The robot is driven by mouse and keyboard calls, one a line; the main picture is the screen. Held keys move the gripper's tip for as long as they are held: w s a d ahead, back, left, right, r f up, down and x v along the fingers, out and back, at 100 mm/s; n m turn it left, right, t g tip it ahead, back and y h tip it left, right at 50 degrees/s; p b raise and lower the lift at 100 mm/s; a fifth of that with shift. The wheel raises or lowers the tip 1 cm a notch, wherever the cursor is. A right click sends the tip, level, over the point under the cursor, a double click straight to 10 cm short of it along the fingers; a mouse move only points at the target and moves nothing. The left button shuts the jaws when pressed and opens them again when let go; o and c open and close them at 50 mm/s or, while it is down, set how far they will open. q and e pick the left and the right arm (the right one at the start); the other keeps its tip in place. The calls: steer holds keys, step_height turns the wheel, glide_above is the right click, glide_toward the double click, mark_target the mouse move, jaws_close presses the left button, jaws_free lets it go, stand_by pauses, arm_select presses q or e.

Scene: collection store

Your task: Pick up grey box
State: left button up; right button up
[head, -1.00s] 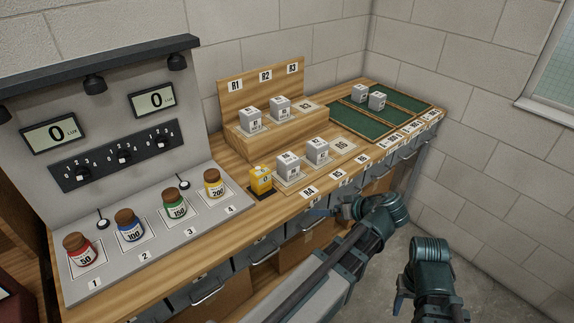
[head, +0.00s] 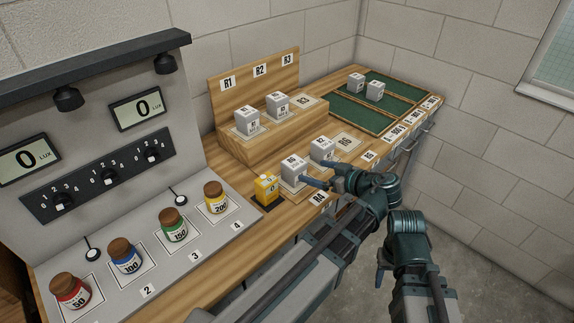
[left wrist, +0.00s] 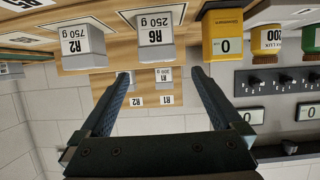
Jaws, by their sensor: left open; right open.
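Several grey-white boxes stand on the wooden bench. The front box (head: 293,170), at place R4, reads "R6 250 g" in the left wrist view (left wrist: 155,37). A second box (head: 322,149) stands at R5 and reads "R2 750 g" in the left wrist view (left wrist: 83,46). Two more boxes, left (head: 246,121) and right (head: 277,106), stand on the wooden step. Two others, left (head: 355,82) and right (head: 375,91), are on the green tray. My left gripper (head: 328,177) is open and empty, just in front of the R6 box. My right gripper (head: 382,272) is open, low beside the bench.
A yellow box (head: 265,188) stands close left of the R6 box. Coloured jars, one of them yellow (head: 216,197), stand on the grey panel at left. The green tray (head: 350,106) has bare compartments. The place R6 (head: 347,140) is empty.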

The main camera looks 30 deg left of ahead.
mark_target(300, 167)
arm_select(q)
steer(key=b+x, duration=0.3)
steer(key=x, duration=0.4)
steer(key=shift+w+a+f, duration=0.15)
steer(key=shift+a+f, duration=0.05)
steer(key=shift+a, duration=0.1)
steer(key=shift+w+a+f, duration=0.1)
steer(key=shift+w+a, duration=0.05)
steer(key=shift+a, duration=0.25)
steer(key=shift+b+x, duration=1.15)
steer(key=shift+x, duration=1.45)
steer(key=shift+w, duration=0.2)
steer(key=c, duration=1.5)
steer(key=shift+c, duration=0.2)
step_height(300, 167, up, 10)
steer(key=p, duration=1)
